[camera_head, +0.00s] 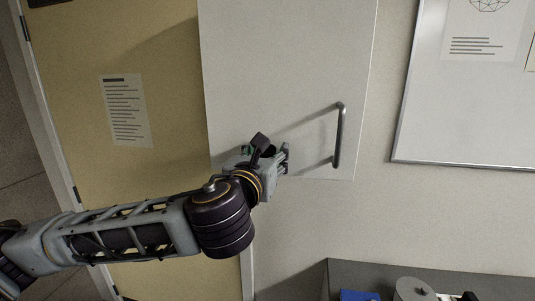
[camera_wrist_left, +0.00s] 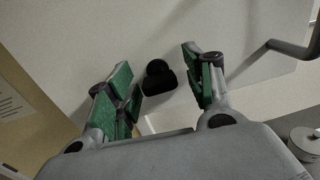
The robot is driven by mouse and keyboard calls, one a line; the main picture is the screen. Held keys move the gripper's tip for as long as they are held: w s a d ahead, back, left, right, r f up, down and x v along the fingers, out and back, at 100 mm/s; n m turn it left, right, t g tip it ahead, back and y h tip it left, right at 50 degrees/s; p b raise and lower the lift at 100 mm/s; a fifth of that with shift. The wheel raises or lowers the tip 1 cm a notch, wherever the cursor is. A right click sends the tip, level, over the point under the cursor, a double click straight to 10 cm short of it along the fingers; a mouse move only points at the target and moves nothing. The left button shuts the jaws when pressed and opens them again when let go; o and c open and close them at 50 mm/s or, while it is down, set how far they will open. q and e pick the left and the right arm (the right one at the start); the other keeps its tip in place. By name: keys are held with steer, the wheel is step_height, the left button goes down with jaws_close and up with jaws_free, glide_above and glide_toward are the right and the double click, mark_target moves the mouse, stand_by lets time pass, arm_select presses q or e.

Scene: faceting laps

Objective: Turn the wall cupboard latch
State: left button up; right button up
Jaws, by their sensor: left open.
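The white wall cupboard door (camera_head: 290,70) fills the upper middle of the head view. Its black latch (camera_wrist_left: 158,78) shows in the left wrist view, low on the door near its lower edge. In the head view I cannot make the latch out; my gripper seems to cover it. My left gripper (camera_head: 283,158) is open in front of the door's lower part. In the left wrist view its green-padded fingers (camera_wrist_left: 157,82) stand apart, with the latch appearing between them. I cannot tell whether they touch it. My right gripper is not in view.
A grey bar handle (camera_head: 339,135) stands out from the door, right of my gripper. A tan door with a paper notice (camera_head: 125,110) is at left. A framed white board (camera_head: 460,110) hangs at right. A grey surface holding a round grey object (camera_head: 413,289) lies below.

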arm_select(q)
steer(key=shift+c, duration=0.2)
steer(key=c, duration=1)
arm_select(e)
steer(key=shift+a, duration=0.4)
